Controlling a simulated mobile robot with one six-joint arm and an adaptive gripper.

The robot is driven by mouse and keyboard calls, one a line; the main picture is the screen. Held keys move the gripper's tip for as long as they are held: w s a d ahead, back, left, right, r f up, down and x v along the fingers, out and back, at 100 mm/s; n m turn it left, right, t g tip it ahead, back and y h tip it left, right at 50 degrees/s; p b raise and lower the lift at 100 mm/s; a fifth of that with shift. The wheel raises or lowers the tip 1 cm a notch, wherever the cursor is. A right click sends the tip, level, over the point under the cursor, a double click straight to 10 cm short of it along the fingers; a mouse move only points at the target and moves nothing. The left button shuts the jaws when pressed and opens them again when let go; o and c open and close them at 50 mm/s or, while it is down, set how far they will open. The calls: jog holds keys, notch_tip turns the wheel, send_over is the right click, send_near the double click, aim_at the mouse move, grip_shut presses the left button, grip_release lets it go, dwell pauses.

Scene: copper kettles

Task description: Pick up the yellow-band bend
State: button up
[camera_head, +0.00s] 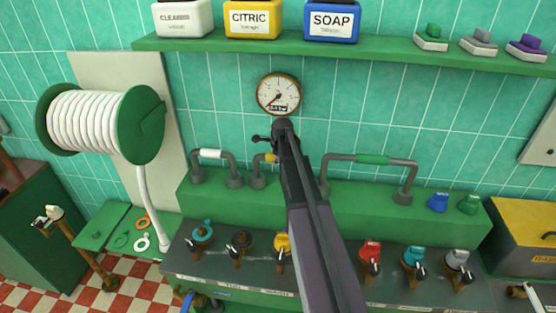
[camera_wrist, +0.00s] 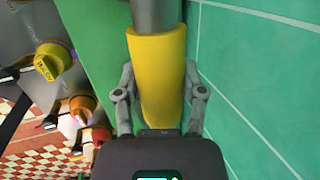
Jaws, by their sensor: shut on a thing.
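The yellow-band bend is a grey pipe bend with a yellow band (camera_head: 271,158) on its top. It stands in the green ledge (camera_head: 440,222) below the gauge, and its right part is hidden behind my arm in the head view. In the wrist view the yellow band (camera_wrist: 157,70) fills the middle, with grey pipe above it. My gripper (camera_wrist: 160,95) has one finger on each side of the band and is shut on it. In the head view my gripper (camera_head: 268,146) is at the top of the bend, small and partly hidden by my arm.
A white-band bend (camera_head: 211,154) stands to the left and a green-band bend (camera_head: 371,159) to the right. A round gauge (camera_head: 278,94) hangs on the tiled wall just above. A shelf (camera_head: 400,47) with bottles runs higher up. Several coloured valves line the front panel below.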

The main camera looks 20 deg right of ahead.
jog(key=shift+r+p, duration=4.5)
jog(key=shift+r, duration=0.2)
jog(key=shift+f, duration=0.1)
